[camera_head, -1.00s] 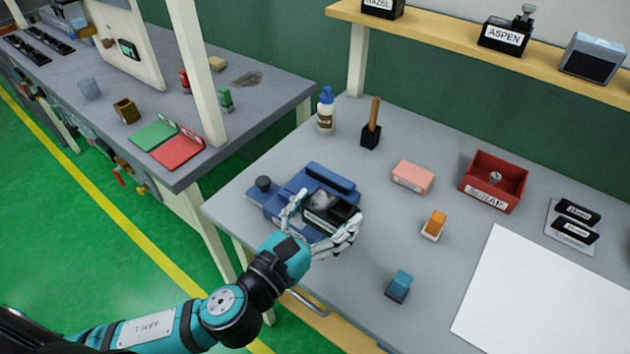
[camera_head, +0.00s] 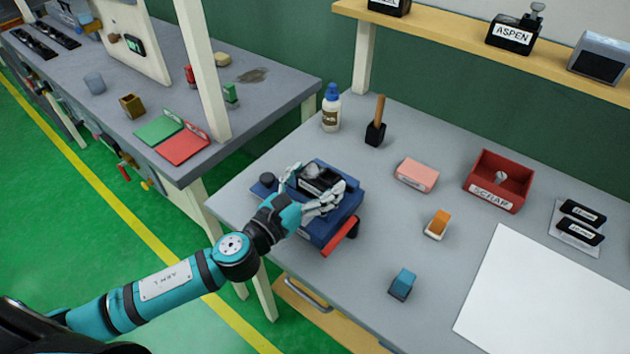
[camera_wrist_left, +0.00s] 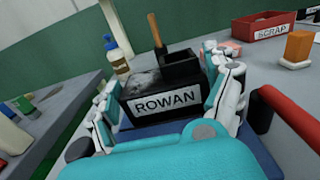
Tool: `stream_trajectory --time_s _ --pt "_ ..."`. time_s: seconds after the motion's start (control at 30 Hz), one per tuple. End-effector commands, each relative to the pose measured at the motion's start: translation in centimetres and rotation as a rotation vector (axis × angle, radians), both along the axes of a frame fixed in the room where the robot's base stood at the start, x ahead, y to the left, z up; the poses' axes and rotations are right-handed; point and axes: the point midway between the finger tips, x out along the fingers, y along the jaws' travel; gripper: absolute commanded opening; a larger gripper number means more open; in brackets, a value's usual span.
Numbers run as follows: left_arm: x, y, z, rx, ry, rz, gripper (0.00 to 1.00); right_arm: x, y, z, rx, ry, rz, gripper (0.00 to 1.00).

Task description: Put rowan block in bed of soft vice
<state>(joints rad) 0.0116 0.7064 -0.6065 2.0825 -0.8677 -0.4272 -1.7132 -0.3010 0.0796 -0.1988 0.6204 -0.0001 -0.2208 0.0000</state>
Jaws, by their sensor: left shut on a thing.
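The rowan block (camera_head: 318,177) is black with a grey, mottled top and a raised part. Its white ROWAN label faces me in the left wrist view (camera_wrist_left: 166,103). My left gripper (camera_head: 311,190) is shut on it, with fingers on both sides (camera_wrist_left: 168,100). The block is level over the blue soft vice (camera_head: 322,233), between its sides. The hand hides most of the vice bed, so I cannot tell whether the block touches it. The vice's red handle (camera_head: 341,236) sticks out at the front right. My right gripper is not in view.
Right of the vice are a pink block (camera_head: 417,175), an orange-topped piece (camera_head: 438,223), a blue piece (camera_head: 402,284) and the red SCRAP bin (camera_head: 497,181). Behind it stand a white bottle (camera_head: 331,108) and a wooden-handled tool (camera_head: 377,121). A white sheet (camera_head: 540,290) covers the right front.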

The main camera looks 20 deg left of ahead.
Motion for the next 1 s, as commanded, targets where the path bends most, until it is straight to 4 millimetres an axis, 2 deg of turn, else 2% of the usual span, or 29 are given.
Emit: stream_trajectory --time_s 0.2,0.23,0.33,0.7,0.87,1.0 --pt "0.0 0.0 -0.3 0.001 -0.001 0.0 0.48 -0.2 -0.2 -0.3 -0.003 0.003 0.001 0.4" --pt "0.0 0.0 -0.3 0.001 0.0 0.0 0.86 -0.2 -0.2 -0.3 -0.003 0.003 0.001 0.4" --pt "0.0 0.0 -0.2 0.001 0.0 0.0 0.99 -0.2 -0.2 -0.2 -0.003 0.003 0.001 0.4" --pt "-0.3 0.1 0.0 0.001 0.002 0.0 1.0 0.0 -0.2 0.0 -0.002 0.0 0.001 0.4" --pt "-2.6 0.9 -0.4 0.002 0.005 -0.001 1.0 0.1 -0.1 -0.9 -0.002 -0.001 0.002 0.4" --pt "-5.6 1.9 -0.5 0.003 0.005 -0.002 1.0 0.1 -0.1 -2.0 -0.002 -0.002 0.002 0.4"
